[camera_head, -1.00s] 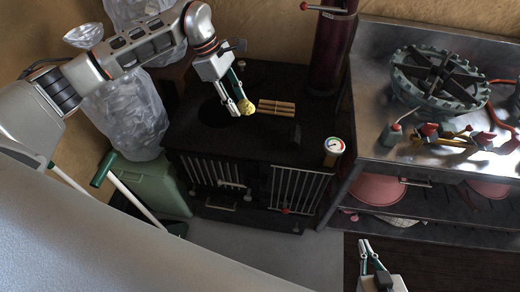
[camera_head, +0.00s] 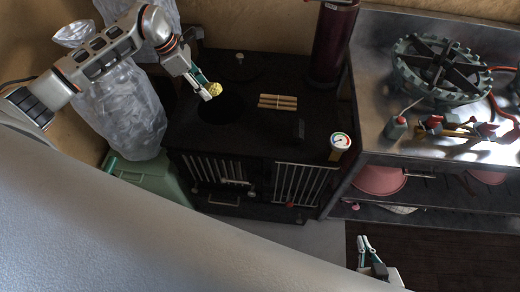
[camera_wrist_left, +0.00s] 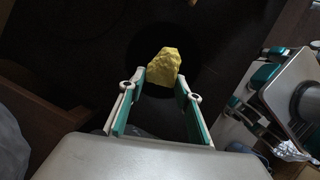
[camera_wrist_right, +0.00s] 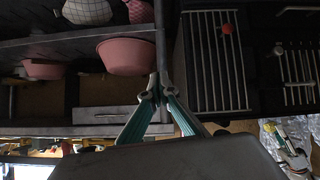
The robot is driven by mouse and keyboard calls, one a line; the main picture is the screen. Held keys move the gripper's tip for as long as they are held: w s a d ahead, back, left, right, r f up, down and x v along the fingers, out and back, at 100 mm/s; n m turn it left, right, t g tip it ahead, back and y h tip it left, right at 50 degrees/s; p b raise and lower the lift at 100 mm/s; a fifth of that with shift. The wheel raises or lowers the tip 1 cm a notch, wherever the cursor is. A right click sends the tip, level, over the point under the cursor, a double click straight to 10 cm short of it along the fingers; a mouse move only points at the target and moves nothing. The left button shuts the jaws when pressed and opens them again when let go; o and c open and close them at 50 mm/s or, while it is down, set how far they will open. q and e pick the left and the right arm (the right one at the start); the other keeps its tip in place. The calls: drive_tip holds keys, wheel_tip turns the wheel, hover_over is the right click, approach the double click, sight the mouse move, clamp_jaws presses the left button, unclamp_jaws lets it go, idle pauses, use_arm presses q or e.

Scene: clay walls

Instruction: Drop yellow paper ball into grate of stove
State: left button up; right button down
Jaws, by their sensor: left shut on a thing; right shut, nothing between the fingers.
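The yellow paper ball (camera_head: 214,89) is crumpled and held in the tips of my left gripper (camera_head: 207,86). It also shows in the left wrist view (camera_wrist_left: 163,66), between the fingertips. The black stove (camera_head: 260,125) stands below. Its top has a round dark opening (camera_head: 218,110), and the ball hangs above that opening. In the left wrist view the dark round opening (camera_wrist_left: 190,45) lies behind the ball. My right gripper (camera_head: 366,240) is shut and empty, low at the lower right, in front of the metal bench. In its own view its fingertips (camera_wrist_right: 159,78) meet.
Several tan sticks (camera_head: 278,102) lie on the stove top, right of the opening. A gauge (camera_head: 340,141) sits at its front right corner. A dark red flue pipe (camera_head: 333,40) rises at the back. A metal bench (camera_head: 372,100) stands right, clear plastic bags (camera_head: 125,110) left.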

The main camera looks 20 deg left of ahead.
use_arm(q)
drive_tip(key=shift+f+b, duration=0.35)
drive_tip(key=shift+f, duration=0.65)
drive_tip(key=o, duration=0.8)
drive_tip(key=shift+r, duration=0.1)
drive_tip(key=v, duration=1.2)
